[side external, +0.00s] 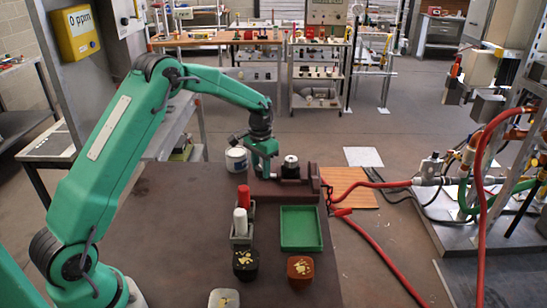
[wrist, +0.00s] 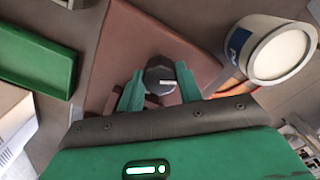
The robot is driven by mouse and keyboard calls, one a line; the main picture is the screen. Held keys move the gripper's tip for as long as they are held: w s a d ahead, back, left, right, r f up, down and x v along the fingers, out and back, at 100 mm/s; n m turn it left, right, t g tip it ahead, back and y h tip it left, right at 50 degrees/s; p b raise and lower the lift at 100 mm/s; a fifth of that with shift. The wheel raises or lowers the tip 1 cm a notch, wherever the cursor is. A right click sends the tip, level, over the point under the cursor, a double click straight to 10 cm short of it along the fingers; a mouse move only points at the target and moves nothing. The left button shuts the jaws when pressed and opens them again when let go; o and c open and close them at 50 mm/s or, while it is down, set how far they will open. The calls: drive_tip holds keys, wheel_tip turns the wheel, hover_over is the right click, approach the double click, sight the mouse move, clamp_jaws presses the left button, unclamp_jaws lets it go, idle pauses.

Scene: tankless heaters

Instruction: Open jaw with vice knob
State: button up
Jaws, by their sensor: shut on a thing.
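The reddish-brown vice (side external: 311,185) sits at the far right part of the dark bench, and its body also shows in the wrist view (wrist: 130,45). A silver-and-black round piece (side external: 291,167) stands upright at the vice. My gripper (side external: 264,172) points down at the vice's left end. In the wrist view my gripper (wrist: 159,85) has its two green fingers on either side of a dark, faceted vice knob (wrist: 160,74) with a pale mark, and is shut on it. The knob's lower part and the jaw gap are hidden.
A white can (side external: 237,160) stands left of my gripper. A green tray (side external: 301,229) lies in front of the vice. A grey holder with red and white bottles (side external: 242,225) and small cups of bits (side external: 300,267) stand nearer. Red hoses (side external: 375,186) run off to the right.

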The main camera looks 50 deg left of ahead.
drive_tip(key=n, duration=0.5)
drive_tip(key=shift+n, duration=0.3)
drive_tip(key=n, duration=0.4)
drive_tip(key=shift+r+n, duration=0.1)
drive_tip(key=shift+n, duration=0.3)
drive_tip(key=o, duration=1)
drive_tip(key=shift+m, duration=0.5)
